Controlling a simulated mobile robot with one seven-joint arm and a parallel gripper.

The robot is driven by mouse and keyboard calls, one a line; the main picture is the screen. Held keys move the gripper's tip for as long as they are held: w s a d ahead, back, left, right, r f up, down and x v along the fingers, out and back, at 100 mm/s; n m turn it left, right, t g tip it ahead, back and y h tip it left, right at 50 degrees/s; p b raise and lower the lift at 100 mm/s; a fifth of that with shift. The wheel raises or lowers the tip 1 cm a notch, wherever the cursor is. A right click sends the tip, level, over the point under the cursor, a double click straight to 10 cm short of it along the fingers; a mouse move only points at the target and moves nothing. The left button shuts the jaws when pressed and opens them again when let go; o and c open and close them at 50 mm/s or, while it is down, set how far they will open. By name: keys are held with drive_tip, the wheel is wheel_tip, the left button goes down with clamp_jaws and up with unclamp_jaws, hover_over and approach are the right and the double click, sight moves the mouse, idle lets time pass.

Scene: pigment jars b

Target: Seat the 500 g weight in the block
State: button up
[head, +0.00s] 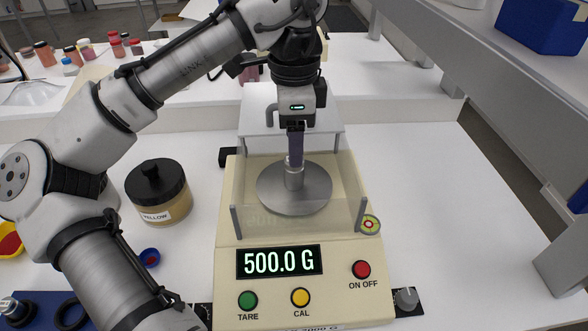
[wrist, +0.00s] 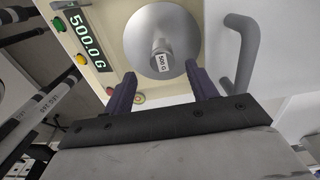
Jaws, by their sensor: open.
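The 500 g weight (head: 294,178), a small grey metal cylinder with a knob, stands upright on the round pan (head: 316,190) of the cream balance (head: 235,285). Its "500 G" label shows in the wrist view (wrist: 163,62), and the display (head: 279,262) reads 500.0 G. My gripper (head: 295,160) points down over the weight. Its fingers are apart, one each side of the weight in the wrist view (wrist: 160,72); I cannot tell if either touches it. A dark blue slab (head: 42,299) at lower left, partly cut off, may be the block.
Clear shield walls (head: 240,190) surround the pan. A yellow-labelled jar (head: 160,195) stands left of the balance. A grey knob-like piece (head: 406,299) sits on a dark strip at its front right. A shelf post (head: 560,265) stands right; the table between is clear.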

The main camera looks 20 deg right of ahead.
sight(294, 172)
drive_tip(key=shift+w+f+p, duration=0.15)
drive_tip(key=shift+f+p, duration=0.55)
drive_tip(key=shift+f, duration=2)
drive_tip(key=shift+c, duration=0.4)
clamp_jaws()
